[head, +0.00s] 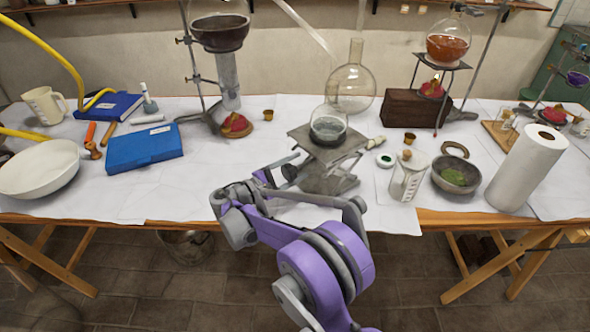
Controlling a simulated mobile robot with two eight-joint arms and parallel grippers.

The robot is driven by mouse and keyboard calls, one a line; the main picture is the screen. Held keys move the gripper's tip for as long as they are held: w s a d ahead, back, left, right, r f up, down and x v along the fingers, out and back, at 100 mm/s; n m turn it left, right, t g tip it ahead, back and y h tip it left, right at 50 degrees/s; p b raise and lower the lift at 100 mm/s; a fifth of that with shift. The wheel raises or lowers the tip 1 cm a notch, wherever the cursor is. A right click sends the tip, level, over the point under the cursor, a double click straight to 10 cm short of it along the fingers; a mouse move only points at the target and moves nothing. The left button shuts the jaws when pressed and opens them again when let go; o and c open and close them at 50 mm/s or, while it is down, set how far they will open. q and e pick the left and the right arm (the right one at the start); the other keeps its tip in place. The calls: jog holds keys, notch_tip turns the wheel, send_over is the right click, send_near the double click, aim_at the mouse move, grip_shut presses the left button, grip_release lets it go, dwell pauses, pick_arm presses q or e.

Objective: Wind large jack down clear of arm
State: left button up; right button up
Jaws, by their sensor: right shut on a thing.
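The large jack (318,178) stands on the white-covered table near its front edge, at the middle of the head view. Its top plate (352,148) is raised and carries a small round glass flask (330,127) with dark liquid. My right gripper (286,171) is at the left side of the jack, below plate height, and is shut on what looks like the jack's dark knob. The fingers hide most of the knob. A slanting glass arm (305,28) comes down from the top, behind and above the flask. My left gripper is not in view.
A large clear flask (352,88) stands behind the jack. A beaker (408,178), a bowl of green matter (456,174) and a paper roll (528,168) stand to the right. A blue book (145,148) lies left. Table between book and jack is mostly clear.

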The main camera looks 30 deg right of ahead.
jog(key=n+b, duration=0.1)
jog(key=n, duration=0.3)
jog(key=shift+f, duration=0.1)
jog(key=shift+s+n+b, duration=0.1)
jog(key=shift+n+b, duration=0.25)
jog(key=shift+n, duration=1.35)
jog(key=o, duration=1.4)
jog(key=a, duration=0.7)
jog(key=s+a, duration=0.1)
jog(key=a, duration=0.2)
jog(key=shift+s+a+p, duration=0.1)
jog(key=shift+a+p, duration=0.2)
jog(key=shift+a, duration=0.1)
